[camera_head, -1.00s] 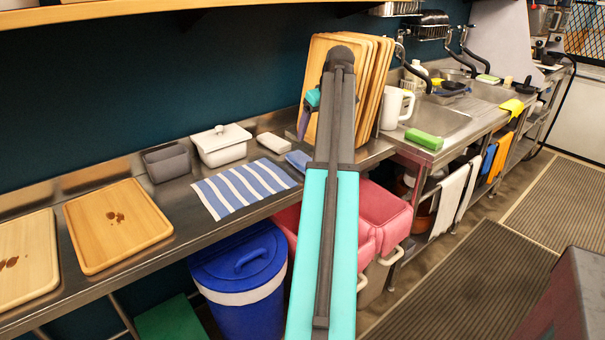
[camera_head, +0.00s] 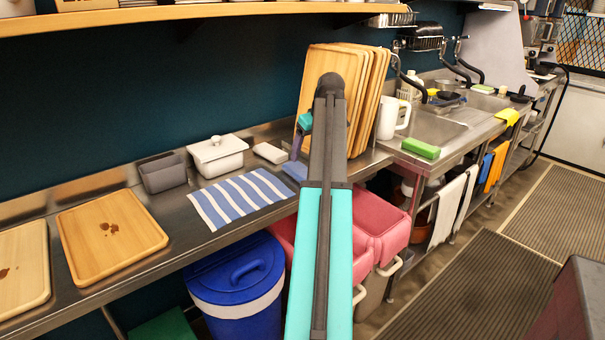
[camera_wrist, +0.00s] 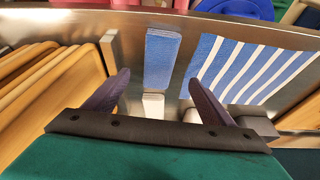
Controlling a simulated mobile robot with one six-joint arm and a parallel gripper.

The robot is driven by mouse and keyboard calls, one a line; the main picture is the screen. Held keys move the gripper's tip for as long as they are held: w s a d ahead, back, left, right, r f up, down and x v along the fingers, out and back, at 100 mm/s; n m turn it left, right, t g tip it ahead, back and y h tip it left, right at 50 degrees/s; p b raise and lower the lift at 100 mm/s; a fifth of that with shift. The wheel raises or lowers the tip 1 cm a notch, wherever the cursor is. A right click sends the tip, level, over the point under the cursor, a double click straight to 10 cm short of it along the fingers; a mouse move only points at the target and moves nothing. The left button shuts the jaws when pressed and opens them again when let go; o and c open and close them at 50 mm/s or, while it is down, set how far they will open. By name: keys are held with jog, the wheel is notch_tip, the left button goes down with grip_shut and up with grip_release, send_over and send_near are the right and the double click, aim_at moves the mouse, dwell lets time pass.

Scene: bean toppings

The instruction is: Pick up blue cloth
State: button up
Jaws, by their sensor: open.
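A plain blue cloth (camera_wrist: 162,58), folded into a narrow rectangle, lies flat on the steel counter. In the head view the blue cloth (camera_head: 294,170) shows only in part, with my arm hiding its right side. My gripper (camera_wrist: 158,80) is open and empty, above the counter. In the wrist view the cloth appears between and beyond its two dark fingertips. In the head view my gripper (camera_head: 299,143) is mostly hidden behind my own arm. A blue-and-white striped cloth (camera_head: 241,196) lies to the left of the plain one.
Several upright wooden boards (camera_head: 366,95) stand close to the right of my gripper. A white sponge-like block (camera_head: 270,152), a lidded white container (camera_head: 217,155) and a grey bin (camera_head: 163,172) line the wall side. Pink bins (camera_head: 375,215) stand below the counter's front edge.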

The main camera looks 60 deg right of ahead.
send_over(302, 170)
jog(key=s+a, duration=0.2)
jog(key=s, duration=0.1)
jog(key=shift+w+d+f, duration=0.15)
jog(key=shift+f, duration=1.05)
jog(key=shift+w+d+f, duration=0.1)
jog(key=shift+f, duration=1.05)
jog(key=shift+p+x, duration=0.35)
jog(key=shift+x, duration=2.25)
jog(key=shift+d, duration=0.15)
jog(key=c, duration=1.2)
jog(key=shift+o, duration=0.2)
jog(key=shift+r, duration=0.2)
jog(key=shift+r, duration=1.5)
jog(key=shift+s+r, duration=0.1)
jog(key=shift+r, duration=0.05)
jog(key=s+a, duration=0.4)
jog(key=a, duration=0.2)
jog(key=s+a+r+b, duration=0.1)
jog(key=s+a, duration=0.3)
jog(key=a, duration=0.3)
jog(key=shift+a+r, duration=0.2)
jog(key=shift+a, duration=0.05)
